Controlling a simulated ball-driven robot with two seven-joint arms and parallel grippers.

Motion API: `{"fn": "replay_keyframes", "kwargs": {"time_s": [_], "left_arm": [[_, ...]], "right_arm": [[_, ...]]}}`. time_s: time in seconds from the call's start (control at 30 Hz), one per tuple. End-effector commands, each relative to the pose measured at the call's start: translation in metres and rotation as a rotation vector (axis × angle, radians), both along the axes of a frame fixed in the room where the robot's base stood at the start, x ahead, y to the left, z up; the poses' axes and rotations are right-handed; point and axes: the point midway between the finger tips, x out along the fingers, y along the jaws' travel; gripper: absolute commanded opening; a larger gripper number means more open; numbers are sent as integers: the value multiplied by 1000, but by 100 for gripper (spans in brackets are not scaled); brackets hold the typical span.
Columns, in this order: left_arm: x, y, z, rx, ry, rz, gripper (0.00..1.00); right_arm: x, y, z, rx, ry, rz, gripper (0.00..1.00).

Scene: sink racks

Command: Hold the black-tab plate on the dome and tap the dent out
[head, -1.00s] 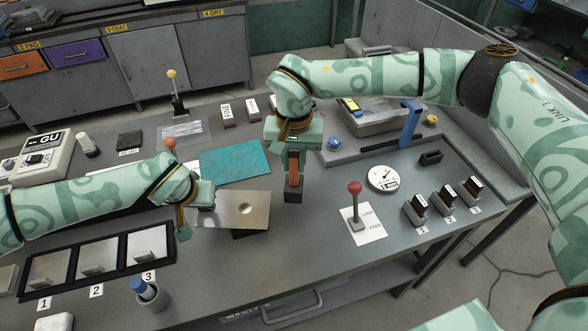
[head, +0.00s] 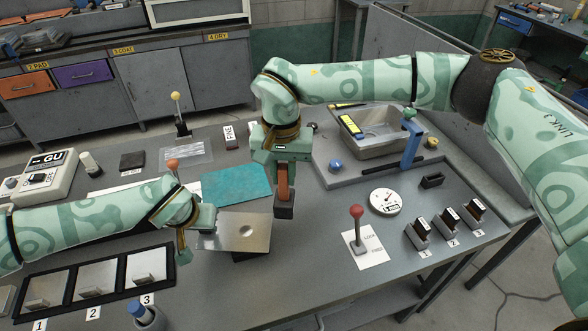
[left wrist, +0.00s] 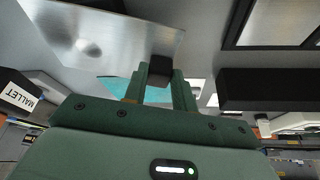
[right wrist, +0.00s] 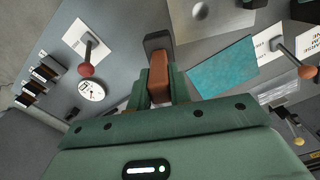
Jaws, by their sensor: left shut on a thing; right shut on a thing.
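The black-tab plate (head: 228,238) is a flat silver sheet with a small round dent (head: 246,231) near its middle. It lies over a dark block (head: 251,257) that shows under its front edge; the dome itself is hidden. My left gripper (head: 206,217) is shut on the plate's black tab (left wrist: 160,67), at the plate's left end. My right gripper (head: 286,158) is shut on the mallet's brown handle (right wrist: 159,76). The mallet's dark head (head: 284,206) hangs to the right of the plate, apart from the dent in the head view. The plate also shows in the right wrist view (right wrist: 213,25).
A teal mat (head: 236,184) lies behind the plate. A red-knobbed lever (head: 356,212), a round dial (head: 386,202) and several slotted blocks (head: 446,220) stand to the right. Black-framed trays (head: 97,277) and a blue-topped bottle (head: 139,310) are at the front left.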

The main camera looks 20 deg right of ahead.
Motion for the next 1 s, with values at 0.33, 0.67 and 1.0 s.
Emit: {"fn": "replay_keyframes", "kwargs": {"time_s": [0.33,0.67,1.0], "left_arm": [[0,0,0,0,-1,0,0],[0,0,0,0,-1,0,0],[0,0,0,0,-1,0,0]], "right_arm": [[0,43,1,-1,-2,1,0],[0,82,1,0,-2,1,0],[1,99,1,1,-1,-1,0]]}}
